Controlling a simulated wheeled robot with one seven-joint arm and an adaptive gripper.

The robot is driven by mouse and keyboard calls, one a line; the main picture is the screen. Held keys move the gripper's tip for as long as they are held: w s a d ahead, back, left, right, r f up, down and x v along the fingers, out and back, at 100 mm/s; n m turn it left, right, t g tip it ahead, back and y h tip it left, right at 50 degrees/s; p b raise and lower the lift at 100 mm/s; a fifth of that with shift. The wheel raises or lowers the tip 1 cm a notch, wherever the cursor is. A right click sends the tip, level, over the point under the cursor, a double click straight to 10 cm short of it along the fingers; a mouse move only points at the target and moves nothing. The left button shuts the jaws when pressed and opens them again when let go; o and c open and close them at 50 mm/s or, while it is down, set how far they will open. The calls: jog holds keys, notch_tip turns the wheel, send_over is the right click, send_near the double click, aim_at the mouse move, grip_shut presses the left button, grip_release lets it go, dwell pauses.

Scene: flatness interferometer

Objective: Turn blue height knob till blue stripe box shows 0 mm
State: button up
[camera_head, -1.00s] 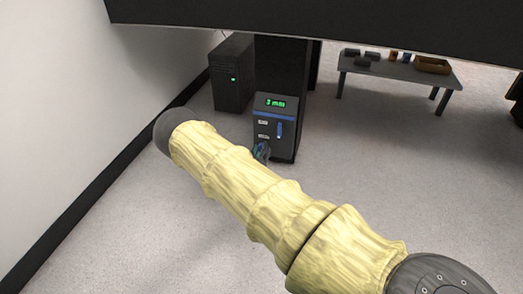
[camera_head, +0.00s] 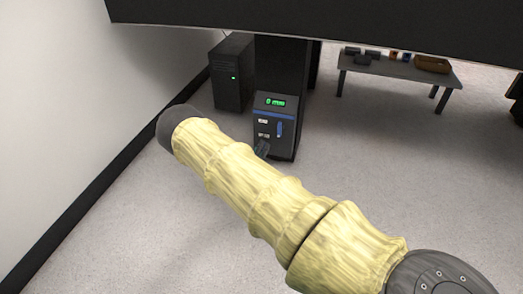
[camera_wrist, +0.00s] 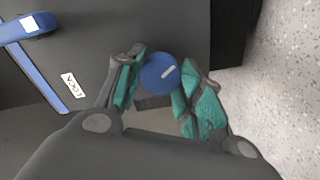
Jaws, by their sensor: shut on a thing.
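My gripper (camera_wrist: 157,88) is shut on the knob.
A blue bar (camera_wrist: 38,70) runs beside a white LOCK label (camera_wrist: 72,85) on the box face. A black computer tower (camera_head: 231,75) stands left of the column. A low table (camera_head: 400,73) with small items is at back right. Open floor lies right.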

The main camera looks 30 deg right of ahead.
jog(key=shift+w+a, duration=0.15)
jog(key=o, duration=1)
jog(key=shift+o, duration=0.2)
jog(key=v, duration=1.2)
